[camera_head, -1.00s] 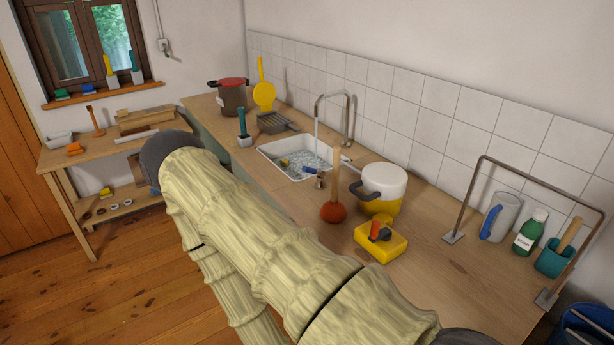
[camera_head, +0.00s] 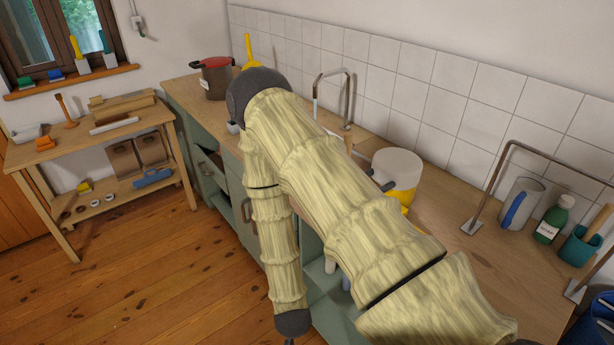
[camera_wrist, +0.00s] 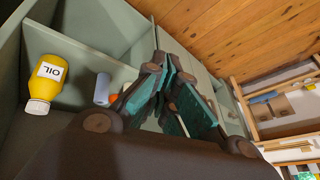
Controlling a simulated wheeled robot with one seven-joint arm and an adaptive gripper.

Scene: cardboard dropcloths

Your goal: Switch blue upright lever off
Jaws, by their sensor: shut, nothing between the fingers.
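I cannot pick out a blue upright lever with certainty. A small pale-blue upright piece (camera_wrist: 102,90) stands inside an open cabinet compartment in the wrist view; I cannot tell if it is the lever. A bluish piece (camera_head: 345,283) also shows low under the counter in the head view, partly behind my arm. My gripper (camera_wrist: 163,72), with dark fingers and teal pads, is shut and empty in front of the open cabinet, to the right of the pale-blue piece. In the head view my forearm hangs down before the cabinet and its end reaches the bottom edge.
A yellow oil bottle (camera_wrist: 44,88) stands in the cabinet, left of the gripper. Green cabinet walls and a divider (camera_wrist: 112,30) lie close around the fingers. A white-and-yellow pot (camera_head: 398,170) is on the counter. The wooden floor (camera_head: 150,270) is clear on the left.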

